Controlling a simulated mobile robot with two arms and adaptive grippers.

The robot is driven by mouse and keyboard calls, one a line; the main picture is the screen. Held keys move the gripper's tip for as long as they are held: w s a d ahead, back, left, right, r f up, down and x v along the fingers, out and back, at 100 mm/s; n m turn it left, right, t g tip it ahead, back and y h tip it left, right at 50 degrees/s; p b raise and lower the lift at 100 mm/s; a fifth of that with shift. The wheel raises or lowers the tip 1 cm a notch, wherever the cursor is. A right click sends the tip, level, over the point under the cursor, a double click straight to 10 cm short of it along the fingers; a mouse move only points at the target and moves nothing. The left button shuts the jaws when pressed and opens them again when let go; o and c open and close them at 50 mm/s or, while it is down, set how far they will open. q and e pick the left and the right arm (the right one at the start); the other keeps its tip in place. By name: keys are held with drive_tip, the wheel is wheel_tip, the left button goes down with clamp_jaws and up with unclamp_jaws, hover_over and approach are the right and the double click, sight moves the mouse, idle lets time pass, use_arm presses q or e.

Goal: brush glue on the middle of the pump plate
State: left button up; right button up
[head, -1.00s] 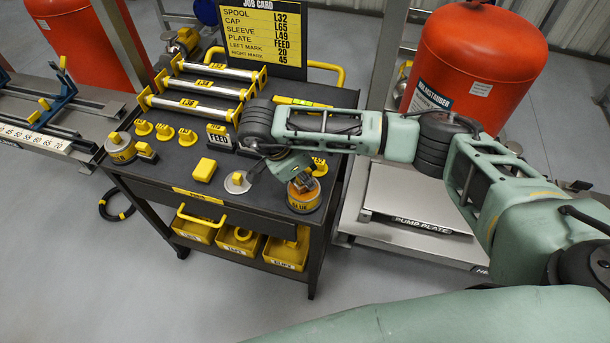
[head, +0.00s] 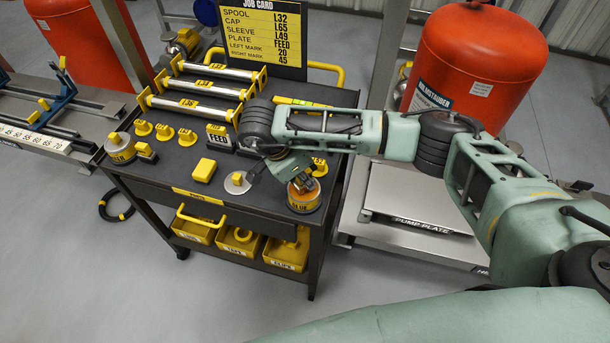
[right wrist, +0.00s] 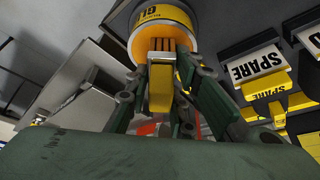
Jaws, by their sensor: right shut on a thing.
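The pump plate (head: 412,202) is a flat grey plate with a black "PUMP PLATE" label, on a low metal stand right of the cart. The glue pot (head: 306,202) stands at the cart's front right corner; its yellow "GLUE" rim also shows in the right wrist view (right wrist: 165,18). My right gripper (head: 299,182) is down at the pot's top. In the right wrist view its fingers (right wrist: 163,72) are shut on a yellow handle, apparently the glue brush (right wrist: 160,92). My left gripper is not in view.
The black cart (head: 255,195) carries several yellow-ended spools, a yellow block (head: 204,170), a round grey disc (head: 238,183) and labelled pieces. The job card (head: 262,36) stands at its back. A red tank (head: 470,65) rises behind the pump plate. My right arm reaches across above the plate.

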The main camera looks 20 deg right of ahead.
drive_tip(key=shift+r+p, duration=0.5)
drive_tip(key=shift+r, duration=0.35)
drive_tip(key=shift+r+p, duration=1.2)
drive_tip(key=shift+r, duration=1.45)
drive_tip(key=shift+d+r+n, duration=0.1)
drive_tip(key=shift+r+n, duration=0.05)
drive_tip(key=shift+n, duration=0.25)
drive_tip(key=s+d+r+n+t+y+b, duration=0.2)
drive_tip(key=s+r+n, duration=0.4)
drive_tip(key=r+n, duration=0.4)
drive_tip(key=shift+d+r+n+t+y, duration=0.2)
drive_tip(key=shift+d+n+t+y, duration=0.8)
drive_tip(key=shift+n, duration=1.5)
